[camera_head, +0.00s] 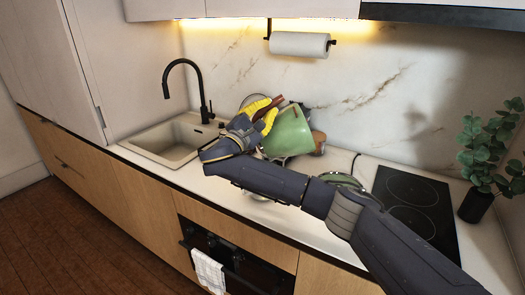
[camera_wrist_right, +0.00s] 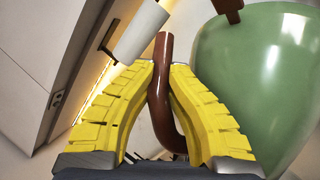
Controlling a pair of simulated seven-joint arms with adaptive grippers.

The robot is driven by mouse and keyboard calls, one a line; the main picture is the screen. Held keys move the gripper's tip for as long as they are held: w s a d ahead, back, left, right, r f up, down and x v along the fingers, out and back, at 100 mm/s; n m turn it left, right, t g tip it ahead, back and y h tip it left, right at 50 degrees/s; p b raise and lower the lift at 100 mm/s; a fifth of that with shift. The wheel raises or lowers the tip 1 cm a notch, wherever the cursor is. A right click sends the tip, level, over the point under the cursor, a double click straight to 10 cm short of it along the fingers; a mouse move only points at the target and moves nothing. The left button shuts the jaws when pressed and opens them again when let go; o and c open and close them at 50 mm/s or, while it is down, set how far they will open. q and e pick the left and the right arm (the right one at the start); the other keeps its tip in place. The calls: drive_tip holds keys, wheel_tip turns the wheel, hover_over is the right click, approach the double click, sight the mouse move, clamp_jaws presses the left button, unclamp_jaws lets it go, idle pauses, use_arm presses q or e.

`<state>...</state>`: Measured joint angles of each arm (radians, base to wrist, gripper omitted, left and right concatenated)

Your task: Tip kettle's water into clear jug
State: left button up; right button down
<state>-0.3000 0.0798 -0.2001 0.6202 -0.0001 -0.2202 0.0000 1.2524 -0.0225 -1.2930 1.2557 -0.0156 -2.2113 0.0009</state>
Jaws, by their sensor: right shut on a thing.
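The green kettle (camera_head: 288,133) is up over the counter and looks tilted in the head view. My right gripper (camera_head: 265,110) has its yellow fingers shut on the kettle's brown handle (camera_head: 279,103). In the right wrist view, the handle (camera_wrist_right: 162,95) runs between the two yellow fingers (camera_wrist_right: 162,85), with the green kettle body (camera_wrist_right: 255,85) to the right. A small shiny, clear-looking piece (camera_head: 257,196) shows below my right forearm; I cannot tell if it is the clear jug. No water is visible. My left gripper is not in view.
A round green-rimmed item (camera_head: 341,179) sits on the counter behind my arm, partly hidden. The sink (camera_head: 165,140) with a black tap (camera_head: 203,100) is at left. A black hob (camera_head: 412,203) and a potted plant (camera_head: 476,203) are at right. A paper roll (camera_head: 300,44) hangs above.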

sight(290, 109)
drive_tip(key=d+m+g, duration=0.1)
drive_tip(key=d, duration=0.1)
drive_tip(key=d+m+g, duration=0.1)
drive_tip(key=d, duration=0.1)
drive_tip(key=d+m, duration=0.1)
drive_tip(key=d, duration=0.2)
drive_tip(key=shift+w+f+g+y, duration=0.15)
drive_tip(key=shift+w+g+y, duration=0.1)
drive_tip(key=shift+g+y, duration=0.15)
drive_tip(key=shift+d+f+m, duration=0.2)
drive_tip(key=shift+d+m, duration=0.4)
drive_tip(key=shift+d, duration=0.1)
drive_tip(key=d+f+g+y, duration=0.1)
drive_tip(key=d, duration=0.1)
drive_tip(key=d+f+m+y+p, duration=0.1)
drive_tip(key=d, duration=0.1)
drive_tip(key=d+f+m+g+p, duration=0.1)
drive_tip(key=d, duration=0.1)
drive_tip(key=shift+w+d+f+g+y, duration=0.15)
drive_tip(key=shift+w+d+g+y, duration=0.15)
drive_tip(key=shift+y, duration=0.1)
drive_tip(key=w+d+f+m+g+y+p, duration=0.1)
drive_tip(key=d+f+m+g+y+p, duration=0.2)
drive_tip(key=d+f+y, duration=0.8)
drive_tip(key=shift+w+d+f+m+p, duration=0.15)
drive_tip(key=shift+d+f+m+p, duration=0.2)
drive_tip(key=shift+f+m+p, duration=1.4)
drive_tip(key=shift+f+m+b, duration=0.3)
drive_tip(key=shift+m+b, duration=0.15)
